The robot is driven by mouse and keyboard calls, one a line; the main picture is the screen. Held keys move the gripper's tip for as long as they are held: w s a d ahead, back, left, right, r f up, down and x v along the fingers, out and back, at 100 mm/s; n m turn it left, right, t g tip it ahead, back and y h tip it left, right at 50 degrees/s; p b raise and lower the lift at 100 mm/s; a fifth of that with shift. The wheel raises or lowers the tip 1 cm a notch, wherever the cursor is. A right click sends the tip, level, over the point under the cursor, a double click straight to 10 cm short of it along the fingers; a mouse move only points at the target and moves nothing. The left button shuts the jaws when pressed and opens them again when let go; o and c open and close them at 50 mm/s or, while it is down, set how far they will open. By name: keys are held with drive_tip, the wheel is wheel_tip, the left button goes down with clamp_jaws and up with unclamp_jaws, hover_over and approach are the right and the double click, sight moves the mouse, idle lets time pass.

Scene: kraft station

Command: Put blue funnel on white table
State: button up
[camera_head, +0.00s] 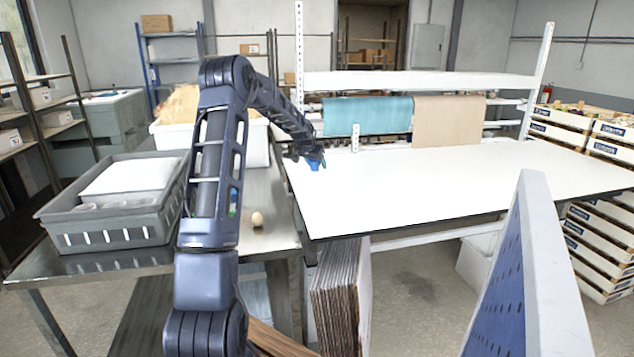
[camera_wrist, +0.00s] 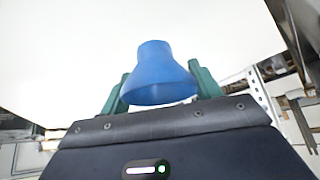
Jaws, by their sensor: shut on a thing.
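The blue funnel (camera_wrist: 157,74) is between the two green fingers of my gripper (camera_wrist: 160,85) in the wrist view. My gripper is shut on it. In the head view the funnel (camera_head: 314,166) shows as a small blue patch under my gripper (camera_head: 317,160), near the left end of the white table (camera_head: 440,185). The white tabletop fills much of the wrist view behind the funnel. I cannot tell whether the funnel touches the table.
A steel table with a grey crate (camera_head: 75,228), a white bin (camera_head: 255,145) and an egg-like object (camera_head: 257,219) stands left of the white table. A white bottle-like item (camera_head: 355,138) stands at the table's back edge. Most of the white tabletop is clear.

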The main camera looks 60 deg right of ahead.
wheel_tip(320, 180, down, 9)
drive_tip(key=shift+r, duration=0.1)
idle(0.4)
drive_tip(key=shift+f, duration=0.2)
drive_tip(key=o, duration=1)
drive_tip(key=shift+r, duration=0.25)
drive_tip(key=v, duration=1.1)
drive_tip(key=shift+a+r, duration=0.25)
drive_tip(key=shift+r, duration=0.1)
drive_tip(key=shift+w, duration=0.1)
